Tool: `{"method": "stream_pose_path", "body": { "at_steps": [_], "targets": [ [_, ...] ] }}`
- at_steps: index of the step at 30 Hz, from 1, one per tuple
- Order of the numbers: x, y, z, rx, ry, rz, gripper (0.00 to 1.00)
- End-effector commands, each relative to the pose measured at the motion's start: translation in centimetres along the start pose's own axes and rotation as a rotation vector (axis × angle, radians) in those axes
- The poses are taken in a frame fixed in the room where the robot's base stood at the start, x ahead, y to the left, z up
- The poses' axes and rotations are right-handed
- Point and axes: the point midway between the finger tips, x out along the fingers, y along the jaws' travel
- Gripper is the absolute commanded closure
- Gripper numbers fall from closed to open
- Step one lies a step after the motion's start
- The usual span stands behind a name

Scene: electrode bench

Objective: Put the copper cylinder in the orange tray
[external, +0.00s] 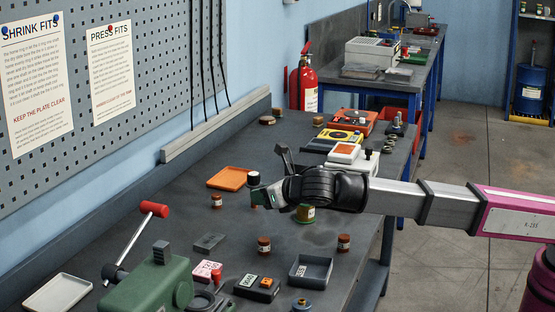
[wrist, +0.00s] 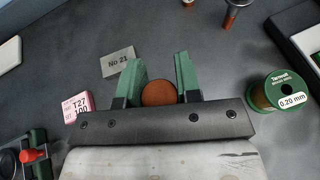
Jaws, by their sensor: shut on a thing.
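My gripper (wrist: 160,75) is shut on the copper cylinder (wrist: 158,93), whose round brown-orange end shows between the green fingers in the wrist view. In the external view my gripper (external: 258,195) is over the middle of the bench, to the right of and nearer than the orange tray (external: 231,178). The held cylinder is mostly hidden there by the fingers. The orange tray is flat and looks empty. It does not show in the wrist view.
Several small capped brown pots stand about, one (external: 216,201) near the tray and one (external: 264,245) in front. A green spool (wrist: 280,92) is right of my gripper. A grey plate (wrist: 117,62) and pink block (wrist: 77,106) lie left. A dark tray (external: 310,271) is in front.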

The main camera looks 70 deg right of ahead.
Motion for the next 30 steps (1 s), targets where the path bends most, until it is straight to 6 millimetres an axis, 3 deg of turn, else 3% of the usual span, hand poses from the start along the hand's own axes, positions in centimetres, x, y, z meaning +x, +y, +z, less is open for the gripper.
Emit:
{"method": "stream_pose_path", "body": {
  "at_steps": [5, 8, 18, 24, 30],
  "targets": [
    [3.5, -2.0, 2.2, 0.024, 0.0, -0.062, 1.0],
    [6.8, -4.3, 4.0, 0.049, 0.001, -0.12, 1.0],
    [17.3, -14.4, 9.8, 0.132, 0.001, -0.319, 1.0],
    [20.9, -19.0, 11.8, 0.165, -0.001, -0.398, 1.0],
    [22.4, -21.0, 12.3, 0.177, -0.001, -0.427, 1.0]
  ]
}}
